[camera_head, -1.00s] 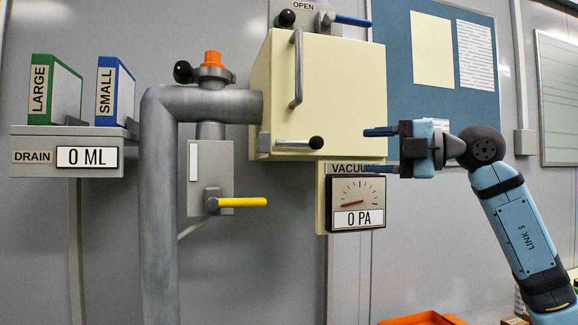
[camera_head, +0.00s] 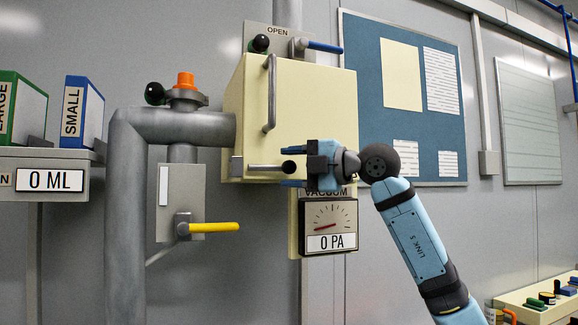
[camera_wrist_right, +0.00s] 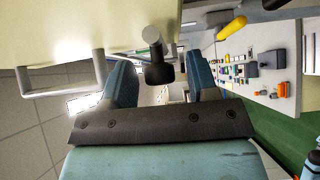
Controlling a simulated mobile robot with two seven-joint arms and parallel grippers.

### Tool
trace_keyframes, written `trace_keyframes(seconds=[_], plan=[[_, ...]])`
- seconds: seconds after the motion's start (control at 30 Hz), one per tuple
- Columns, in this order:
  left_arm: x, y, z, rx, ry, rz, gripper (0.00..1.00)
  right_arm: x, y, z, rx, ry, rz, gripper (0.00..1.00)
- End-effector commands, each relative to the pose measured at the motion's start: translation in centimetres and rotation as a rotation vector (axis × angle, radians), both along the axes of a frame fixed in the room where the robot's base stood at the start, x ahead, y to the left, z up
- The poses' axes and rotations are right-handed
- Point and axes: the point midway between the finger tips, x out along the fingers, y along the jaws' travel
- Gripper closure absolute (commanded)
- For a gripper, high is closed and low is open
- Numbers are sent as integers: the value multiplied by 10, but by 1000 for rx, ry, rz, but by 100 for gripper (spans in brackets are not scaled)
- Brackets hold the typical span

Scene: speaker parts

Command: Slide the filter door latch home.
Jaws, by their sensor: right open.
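The filter box (camera_head: 300,105) is cream, with its door shut and a long grey handle (camera_head: 270,92) on it. The latch (camera_head: 262,168) is a grey rod with a black knob, lying level along the door's lower edge. My right gripper (camera_head: 291,167) is open at the knob, one finger above it and one below in the head view. In the right wrist view the black knob (camera_wrist_right: 158,73) shows between the two open fingers, with gaps on both sides. I cannot tell whether either finger touches it. My left gripper is not in view.
A vacuum gauge (camera_head: 330,228) reading 0 PA hangs just below the gripper. A yellow-handled valve (camera_head: 212,227) and a grey pipe (camera_head: 128,215) stand to the left. A blue-handled lever (camera_head: 322,46) is above the box. Room to the right is mostly free.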

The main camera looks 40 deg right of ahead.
Motion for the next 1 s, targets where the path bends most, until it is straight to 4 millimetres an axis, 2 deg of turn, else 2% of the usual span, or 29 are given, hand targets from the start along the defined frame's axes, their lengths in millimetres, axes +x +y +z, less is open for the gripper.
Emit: trace_keyframes(seconds=[0.37, 0.47, 0.6, 0.63, 0.8, 1.0], plan=[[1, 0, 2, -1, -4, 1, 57, 6, 4, 0, -1, -1, 1, 46], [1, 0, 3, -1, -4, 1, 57, 6, 4, 0, -1, -1, 1, 65], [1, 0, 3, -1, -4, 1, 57, 6, 4, 0, -1, -1, 1, 97], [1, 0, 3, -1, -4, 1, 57, 6, 4, 0, -1, 0, 1, 100], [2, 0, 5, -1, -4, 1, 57, 7, 8, 0, -1, 0, 2, 100], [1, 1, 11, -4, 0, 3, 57, 14, 36, 2, -2, 1, 3, 100]])
